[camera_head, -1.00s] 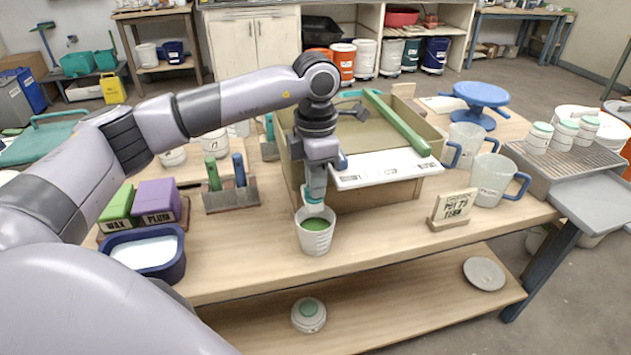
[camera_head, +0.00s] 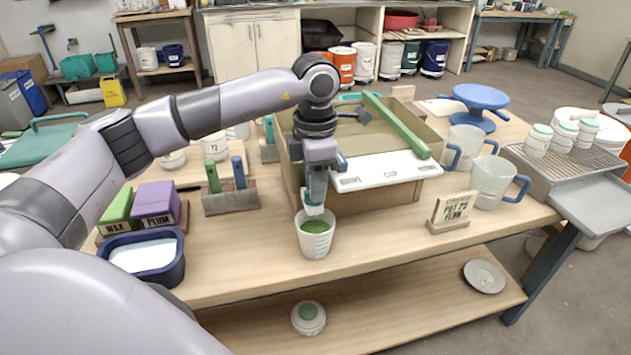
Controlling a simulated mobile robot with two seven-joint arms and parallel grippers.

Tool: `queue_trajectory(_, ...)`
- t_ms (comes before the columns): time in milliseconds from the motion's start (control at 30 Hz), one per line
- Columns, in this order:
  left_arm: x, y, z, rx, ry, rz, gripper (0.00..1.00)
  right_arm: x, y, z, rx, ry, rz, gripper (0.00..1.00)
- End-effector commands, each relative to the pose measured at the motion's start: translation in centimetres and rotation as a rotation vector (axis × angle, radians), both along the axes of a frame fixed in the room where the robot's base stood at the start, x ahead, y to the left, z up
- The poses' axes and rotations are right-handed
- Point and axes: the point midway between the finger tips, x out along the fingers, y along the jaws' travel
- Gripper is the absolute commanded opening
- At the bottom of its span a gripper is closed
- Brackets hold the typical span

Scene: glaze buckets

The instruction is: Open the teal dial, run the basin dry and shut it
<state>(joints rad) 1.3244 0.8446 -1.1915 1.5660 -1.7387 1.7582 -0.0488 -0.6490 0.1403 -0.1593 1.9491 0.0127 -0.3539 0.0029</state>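The tan basin (camera_head: 377,198) stands on the wooden table, with a white board and a green bar across its top. A small teal part (camera_head: 313,209), which looks like the dial, shows at the basin's front left, directly under my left gripper (camera_head: 315,198). My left gripper points straight down at it; its fingers largely hide it, and I cannot tell whether they grip it. A white cup (camera_head: 316,243) stands upright below, with green liquid (camera_head: 315,226) inside. The basin's inside is partly hidden by my arm and the board. My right gripper is not in view.
A sign (camera_head: 453,208) stands to the right, near clear jugs (camera_head: 489,181) with blue handles. A blue tub (camera_head: 149,281) of pale liquid and the green and purple blocks (camera_head: 155,203) stand left. The table front beside the cup is clear.

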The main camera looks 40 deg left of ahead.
Motion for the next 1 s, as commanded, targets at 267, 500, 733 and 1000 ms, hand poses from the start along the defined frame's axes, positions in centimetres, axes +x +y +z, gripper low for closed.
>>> queue_trajectory(267, 0.1, 0.0, 2.3, 0.0, -0.003, 0.0, 0.23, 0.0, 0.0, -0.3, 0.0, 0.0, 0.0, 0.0)
queue_trajectory(500, 0.0, 0.0, 6.0, -0.001, -0.002, 0.0, 0.23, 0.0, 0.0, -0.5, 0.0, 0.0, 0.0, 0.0)
queue_trajectory(733, 0.0, 0.0, 7.2, 0.0, 0.0, 0.0, 0.23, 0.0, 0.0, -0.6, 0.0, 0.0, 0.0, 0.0)
queue_trajectory(1000, 0.0, 0.0, 7.2, 0.0, 0.0, 0.0, 0.23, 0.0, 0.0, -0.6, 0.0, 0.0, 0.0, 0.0)
